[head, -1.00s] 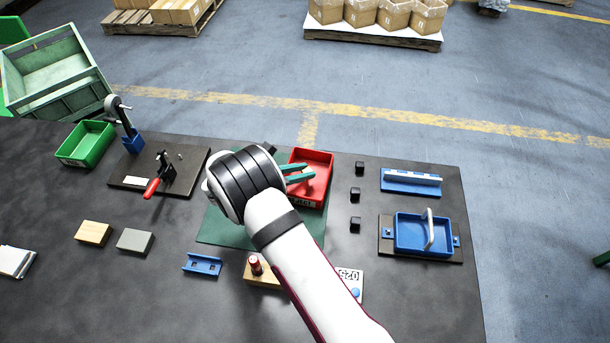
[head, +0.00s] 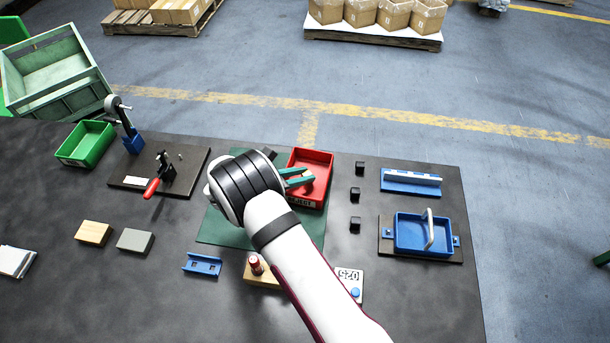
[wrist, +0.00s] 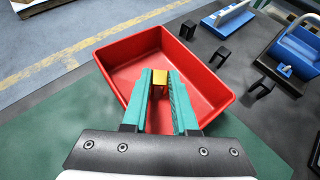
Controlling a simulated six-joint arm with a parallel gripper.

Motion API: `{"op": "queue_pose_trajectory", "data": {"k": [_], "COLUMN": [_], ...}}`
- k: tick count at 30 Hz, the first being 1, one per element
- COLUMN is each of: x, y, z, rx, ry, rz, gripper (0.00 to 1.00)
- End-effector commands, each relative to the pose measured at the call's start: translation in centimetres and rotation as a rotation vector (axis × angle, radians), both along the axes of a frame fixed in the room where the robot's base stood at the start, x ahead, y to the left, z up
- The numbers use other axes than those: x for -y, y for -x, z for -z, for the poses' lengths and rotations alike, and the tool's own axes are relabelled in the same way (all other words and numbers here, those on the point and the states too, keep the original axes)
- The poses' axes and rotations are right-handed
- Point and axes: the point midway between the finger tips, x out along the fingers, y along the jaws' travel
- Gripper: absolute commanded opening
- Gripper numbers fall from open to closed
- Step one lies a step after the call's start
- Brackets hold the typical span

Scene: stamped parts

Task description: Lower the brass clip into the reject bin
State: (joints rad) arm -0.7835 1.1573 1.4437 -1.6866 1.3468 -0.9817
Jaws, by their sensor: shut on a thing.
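The brass clip (wrist: 159,77) shows in the wrist view as a small gold block between the tips of my gripper's green fingers. My gripper (wrist: 160,90) is shut on it. In the head view my gripper (head: 304,178) reaches over the red reject bin (head: 313,157), and the clip cannot be made out there. In the wrist view the red bin (wrist: 205,75) lies beneath and around the fingertips. The clip appears over the near-middle part of the bin; its height above the floor is hard to tell. The visible bin floor is bare.
Several small black blocks (head: 356,194) stand right of the bin. Beyond them are a blue rail (head: 411,187) and a blue tray with a handle (head: 410,238). A green mat (head: 215,228) lies under my arm. A red-handled clamp (head: 152,187) stands left.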

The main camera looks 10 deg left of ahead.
Motion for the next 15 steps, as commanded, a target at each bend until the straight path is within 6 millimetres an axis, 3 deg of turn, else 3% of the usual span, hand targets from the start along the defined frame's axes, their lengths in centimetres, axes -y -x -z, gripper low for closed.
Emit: {"op": "queue_pose_trajectory", "data": {"k": [14, 15], "x": [-0.01, -0.01], "y": [-0.01, -0.01], "z": [0.42, 0.42], "rx": [0.001, 0.001], "ry": [-0.001, -0.001], "rz": [0.0, 0.0], "gripper": [0.0, 0.28]}}
